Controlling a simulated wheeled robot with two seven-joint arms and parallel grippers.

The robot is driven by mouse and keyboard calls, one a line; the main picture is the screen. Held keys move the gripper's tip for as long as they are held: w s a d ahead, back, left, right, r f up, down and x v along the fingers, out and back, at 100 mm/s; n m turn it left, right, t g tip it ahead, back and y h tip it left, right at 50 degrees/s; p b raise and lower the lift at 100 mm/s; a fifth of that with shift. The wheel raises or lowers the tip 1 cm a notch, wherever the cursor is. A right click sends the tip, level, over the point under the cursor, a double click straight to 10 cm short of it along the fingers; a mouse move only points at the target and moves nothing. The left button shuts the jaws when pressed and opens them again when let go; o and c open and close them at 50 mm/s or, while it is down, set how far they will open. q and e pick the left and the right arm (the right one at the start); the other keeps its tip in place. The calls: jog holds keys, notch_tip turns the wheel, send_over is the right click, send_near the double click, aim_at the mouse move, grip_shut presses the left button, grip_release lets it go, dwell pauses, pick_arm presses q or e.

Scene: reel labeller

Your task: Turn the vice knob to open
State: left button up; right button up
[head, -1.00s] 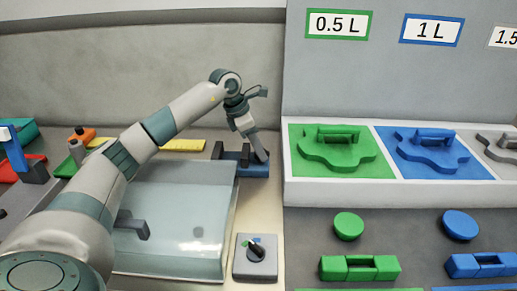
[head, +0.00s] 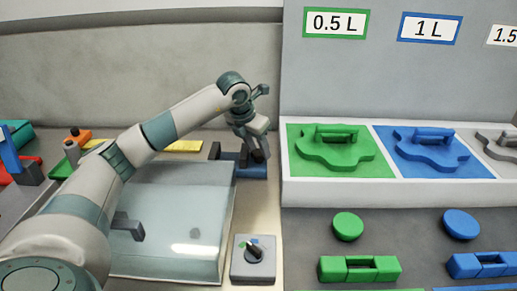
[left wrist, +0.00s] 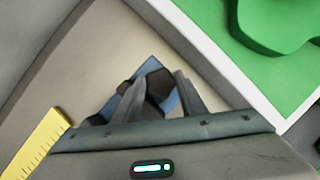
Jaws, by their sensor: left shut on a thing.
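The vice (head: 250,172) has a blue base and dark grey jaws and stands at the back of the bench, behind the clear-lidded box. My left gripper (head: 257,152) is over the vice's right end, tilted downward. In the left wrist view, its two grey fingers (left wrist: 155,84) are on either side of a dark part, seemingly the vice knob (left wrist: 157,90), with the blue vice base (left wrist: 150,66) beyond. The gripper is shut on this part. The fingers hide much of the knob in the head view. My right gripper is not in view.
A clear-lidded box (head: 175,215) with a dark handle is below my left arm. A rotary switch (head: 254,258) sits in front of the vice. A yellow ruler (head: 185,146) lies left of it. The white-edged tray (head: 340,190) with green and blue sections is close on the right.

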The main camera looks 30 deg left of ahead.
pick_arm(q)
jog(key=shift+s+f, duration=0.2)
jog(key=shift+f, duration=0.15)
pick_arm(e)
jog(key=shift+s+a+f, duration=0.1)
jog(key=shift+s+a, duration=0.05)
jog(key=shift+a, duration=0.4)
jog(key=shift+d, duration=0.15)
pick_arm(q)
jog(key=o, duration=1)
jog(key=shift+s, duration=0.1)
jog(key=shift+c, duration=0.2)
jog(key=shift+o, duration=0.5)
jog(key=shift+s+r, duration=0.15)
jog(key=shift+r, duration=0.05)
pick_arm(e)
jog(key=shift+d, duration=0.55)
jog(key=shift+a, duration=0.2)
